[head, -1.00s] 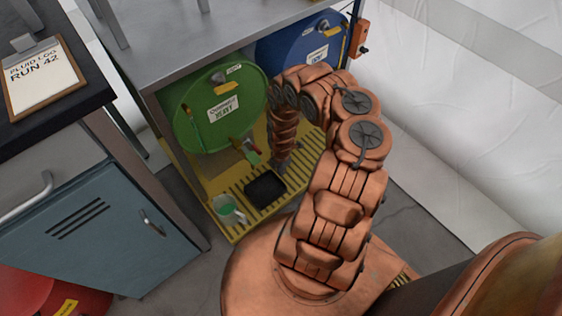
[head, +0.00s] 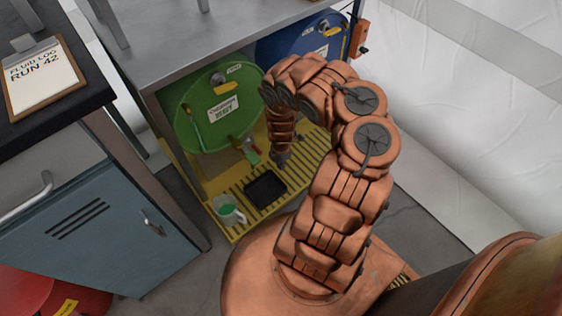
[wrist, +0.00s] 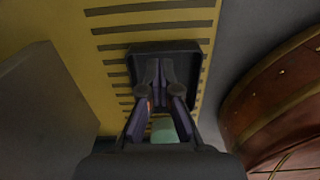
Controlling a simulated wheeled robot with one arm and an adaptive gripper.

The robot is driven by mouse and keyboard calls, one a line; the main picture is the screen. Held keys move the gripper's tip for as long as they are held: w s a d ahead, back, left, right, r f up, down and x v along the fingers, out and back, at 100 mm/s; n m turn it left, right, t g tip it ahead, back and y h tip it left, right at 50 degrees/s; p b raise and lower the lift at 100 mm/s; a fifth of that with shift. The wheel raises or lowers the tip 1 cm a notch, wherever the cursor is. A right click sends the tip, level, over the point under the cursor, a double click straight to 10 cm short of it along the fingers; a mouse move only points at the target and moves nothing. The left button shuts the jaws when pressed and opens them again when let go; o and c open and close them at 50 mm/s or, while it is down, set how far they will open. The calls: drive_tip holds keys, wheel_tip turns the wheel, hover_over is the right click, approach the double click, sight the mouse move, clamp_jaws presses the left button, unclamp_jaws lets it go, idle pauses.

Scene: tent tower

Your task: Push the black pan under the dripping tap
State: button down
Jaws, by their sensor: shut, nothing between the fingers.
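The black pan (head: 265,188) is a shallow square tray lying on the yellow slatted grate. No drip is distinguishable.
A mug (head: 228,209) with green contents stands on the grate left of the pan. The yellow grate (head: 222,184) has a raised edge. A blue drum (head: 293,48) stands at the back right. A steel bench (head: 195,45) covers the drums, and its leg stands at the left.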

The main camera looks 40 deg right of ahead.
drive_tip(key=shift+r, duration=1)
drive_tip(key=c, duration=1.9)
unclamp_jaws()
